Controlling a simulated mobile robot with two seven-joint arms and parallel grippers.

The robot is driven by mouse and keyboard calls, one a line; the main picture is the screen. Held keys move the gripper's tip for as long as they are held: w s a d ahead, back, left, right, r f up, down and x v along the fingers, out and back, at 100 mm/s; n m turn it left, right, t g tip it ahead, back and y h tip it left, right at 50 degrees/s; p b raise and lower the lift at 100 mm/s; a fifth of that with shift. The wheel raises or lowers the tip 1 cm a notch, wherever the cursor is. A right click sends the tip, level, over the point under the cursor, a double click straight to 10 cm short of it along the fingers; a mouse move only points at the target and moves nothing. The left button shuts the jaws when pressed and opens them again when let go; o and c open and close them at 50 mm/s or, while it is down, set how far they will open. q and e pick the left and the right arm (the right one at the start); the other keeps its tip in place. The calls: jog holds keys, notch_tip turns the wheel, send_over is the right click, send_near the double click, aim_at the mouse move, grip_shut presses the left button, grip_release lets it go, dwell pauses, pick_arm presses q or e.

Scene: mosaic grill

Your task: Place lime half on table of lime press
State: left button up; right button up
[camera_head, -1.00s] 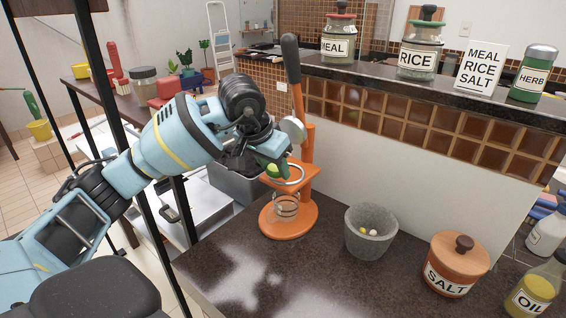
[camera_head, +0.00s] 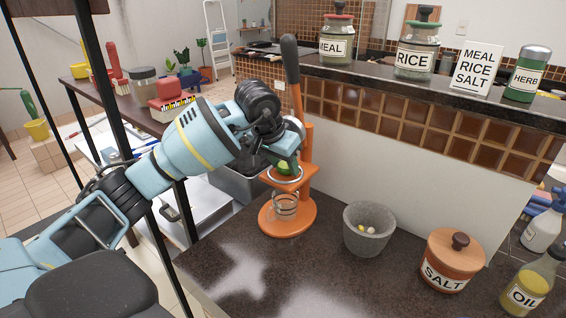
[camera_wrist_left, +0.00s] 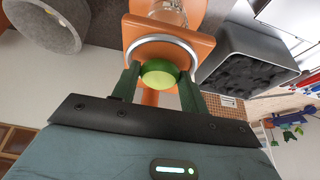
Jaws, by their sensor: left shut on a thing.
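The orange lime press (camera_head: 287,215) stands on the dark counter, with its lever raised and a metal ring (camera_head: 285,174) on its small table. A glass stands on the base under that table. My left gripper (camera_head: 286,160) is at the press, just over the ring. In the left wrist view, its green fingers (camera_wrist_left: 160,85) are shut on the green lime half (camera_wrist_left: 159,74), which is held at the ring's opening. I cannot tell whether the lime touches the ring. The lime half (camera_head: 284,167) is partly hidden by the gripper in the head view. My right gripper is not in view.
A grey stone mortar (camera_head: 369,229) stands right of the press, with a salt jar (camera_head: 452,262) and an oil bottle (camera_head: 526,291) beyond. A dark grey bin (camera_head: 238,183) is behind the press at left. The counter's front is clear.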

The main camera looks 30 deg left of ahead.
pick_arm(q)
jog(key=shift+f, duration=0.2)
jog(key=o, duration=1)
jog(key=shift+r, duration=0.3)
jog(key=v, duration=1.2)
jog(key=shift+f, duration=0.1)
